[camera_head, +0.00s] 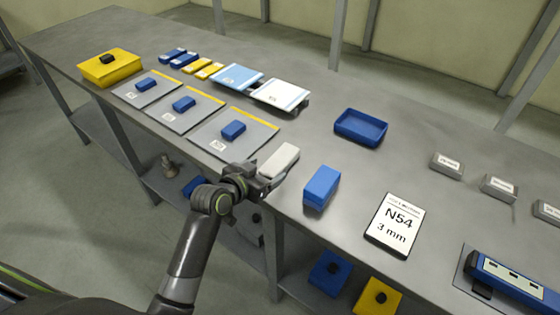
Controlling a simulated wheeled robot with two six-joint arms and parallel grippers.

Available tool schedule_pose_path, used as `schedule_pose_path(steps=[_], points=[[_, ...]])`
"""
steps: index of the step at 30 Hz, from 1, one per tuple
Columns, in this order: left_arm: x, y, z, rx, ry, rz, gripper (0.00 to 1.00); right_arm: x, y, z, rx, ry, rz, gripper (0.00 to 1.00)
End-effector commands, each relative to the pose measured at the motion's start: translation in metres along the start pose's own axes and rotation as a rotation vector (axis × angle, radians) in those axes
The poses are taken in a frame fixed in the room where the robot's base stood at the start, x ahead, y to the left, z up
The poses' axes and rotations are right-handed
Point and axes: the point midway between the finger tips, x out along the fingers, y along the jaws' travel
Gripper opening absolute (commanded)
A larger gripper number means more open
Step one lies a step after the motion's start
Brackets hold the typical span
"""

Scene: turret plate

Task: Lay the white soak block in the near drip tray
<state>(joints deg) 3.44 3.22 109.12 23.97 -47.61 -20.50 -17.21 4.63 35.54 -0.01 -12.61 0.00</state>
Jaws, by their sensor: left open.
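The white soak block (280,157) lies on the grey bench near its front edge. My left gripper (272,181) is open at the near end of the block; whether the fingers touch it is too small to tell. A blue drip tray (361,128), open-topped and empty, stands behind and to the right of the block. It is the only drip tray I can make out. My right gripper is not in view.
A blue block (321,187) stands right of my left gripper, with an N54 card (396,224) beyond it. Grey plates (233,134) with blue blocks lie to the left. The bench between white block and tray is clear.

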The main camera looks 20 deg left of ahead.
Motion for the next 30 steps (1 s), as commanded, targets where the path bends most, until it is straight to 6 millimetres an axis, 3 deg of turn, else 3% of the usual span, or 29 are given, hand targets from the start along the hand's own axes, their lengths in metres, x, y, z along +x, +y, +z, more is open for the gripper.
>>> schedule_pose_path(steps=[8,18,29,30], points=[[0.015,0.001,-0.002,-0.001,0.000,0.001,0.76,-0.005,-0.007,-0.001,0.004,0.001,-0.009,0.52],[0.053,0.003,-0.002,-0.001,0.000,0.000,0.76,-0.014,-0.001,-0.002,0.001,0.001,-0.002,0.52],[0.059,0.003,0.000,-0.001,0.000,-0.001,0.76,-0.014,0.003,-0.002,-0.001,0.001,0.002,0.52],[0.059,0.003,0.000,-0.001,0.000,-0.001,0.71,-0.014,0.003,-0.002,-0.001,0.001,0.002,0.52]])
